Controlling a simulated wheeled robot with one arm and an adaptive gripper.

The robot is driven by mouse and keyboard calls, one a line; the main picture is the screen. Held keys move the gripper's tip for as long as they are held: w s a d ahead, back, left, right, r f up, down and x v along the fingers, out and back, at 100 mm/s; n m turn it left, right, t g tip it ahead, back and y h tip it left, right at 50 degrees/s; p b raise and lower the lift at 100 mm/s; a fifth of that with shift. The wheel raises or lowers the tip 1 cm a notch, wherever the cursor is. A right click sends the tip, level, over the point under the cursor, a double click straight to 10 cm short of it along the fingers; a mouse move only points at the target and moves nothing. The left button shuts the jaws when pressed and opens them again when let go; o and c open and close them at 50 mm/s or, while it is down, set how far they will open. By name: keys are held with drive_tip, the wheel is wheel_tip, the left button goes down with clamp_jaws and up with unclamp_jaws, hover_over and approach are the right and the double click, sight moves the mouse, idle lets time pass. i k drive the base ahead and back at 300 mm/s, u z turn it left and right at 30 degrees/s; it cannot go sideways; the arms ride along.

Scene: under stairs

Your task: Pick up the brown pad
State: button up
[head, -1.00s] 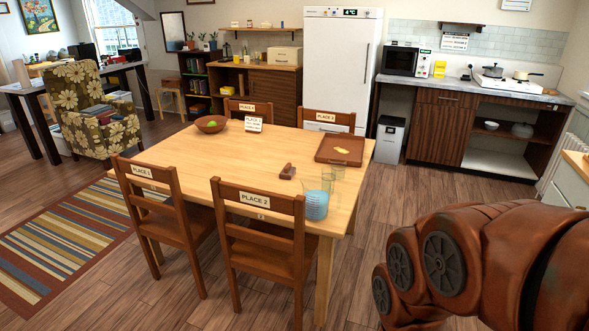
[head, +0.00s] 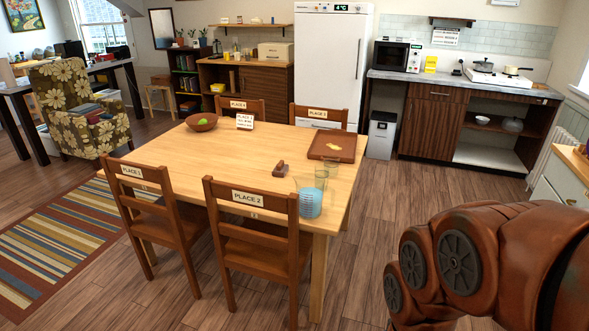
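A small brown object (head: 280,169) lies on the wooden dining table (head: 225,160), toward its right front part. It looks like a block or pad with a raised part; it is too small to tell for sure. Just right of it stand clear glasses (head: 321,178) and a blue-filled clear cup or jug (head: 309,203). A brown tray (head: 318,146) with a yellowish item on it lies behind, to the right. My reddish-brown arm fills the lower right, apart from the table. My gripper itself does not show.
Chairs labelled PLACE 1 (head: 143,172) and PLACE 2 (head: 249,198) stand along the near side, with two more chairs behind. A bowl (head: 202,121) with something green and a white sign (head: 245,121) are on the far-left tabletop. Floor right of the table is clear.

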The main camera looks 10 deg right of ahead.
sight(281, 169)
drive_tip(key=z, duration=1.1)
drive_tip(key=i, duration=2.95)
drive_tip(key=u, duration=3.3)
drive_tip(key=i, duration=0.5)
drive_tip(key=u, duration=0.05)
